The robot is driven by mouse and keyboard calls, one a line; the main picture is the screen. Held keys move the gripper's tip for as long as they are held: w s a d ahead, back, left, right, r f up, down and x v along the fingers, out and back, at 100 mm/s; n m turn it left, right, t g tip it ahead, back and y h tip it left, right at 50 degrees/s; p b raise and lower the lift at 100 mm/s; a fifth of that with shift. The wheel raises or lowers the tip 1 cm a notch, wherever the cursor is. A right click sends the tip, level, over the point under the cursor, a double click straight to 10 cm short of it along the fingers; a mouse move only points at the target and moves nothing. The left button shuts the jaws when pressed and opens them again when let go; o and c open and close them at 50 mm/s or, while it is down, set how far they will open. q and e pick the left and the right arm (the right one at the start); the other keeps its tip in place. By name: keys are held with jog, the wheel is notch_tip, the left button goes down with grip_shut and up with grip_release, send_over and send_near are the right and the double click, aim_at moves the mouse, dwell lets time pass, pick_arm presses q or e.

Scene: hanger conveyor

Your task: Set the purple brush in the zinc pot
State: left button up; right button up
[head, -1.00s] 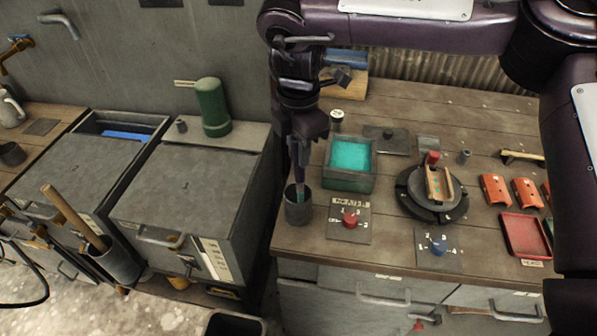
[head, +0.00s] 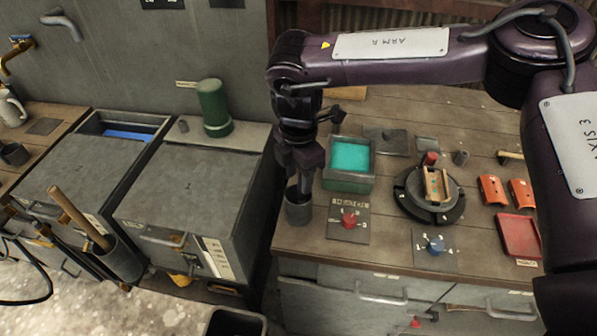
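The grey zinc pot (head: 298,211) stands upright at the left front edge of the wooden workbench. My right gripper (head: 303,186) points down from above, with its fingertips at the pot's mouth. The dark fingers overlap the pot's opening, so its inside is mostly hidden. I cannot make out the purple brush apart from the dark fingers. Whether the fingers are open or shut on something does not show. My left gripper is not in view.
Beside the pot are a green box with a teal surface (head: 350,157), a red knob plate (head: 348,221) and a blue knob plate (head: 436,247). Grey cabinets stand left across a gap.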

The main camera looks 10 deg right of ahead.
jog(key=shift+s+f+b, duration=0.1)
jog(key=shift+b, duration=0.2)
jog(key=shift+r, duration=0.2)
notch_tip(320, 180, up, 8)
jog(key=b, duration=0.2)
jog(key=shift+s+f+b, duration=0.15)
jog(key=shift+f+b, duration=0.1)
jog(key=shift+b, duration=0.05)
jog(key=shift+f, duration=0.1)
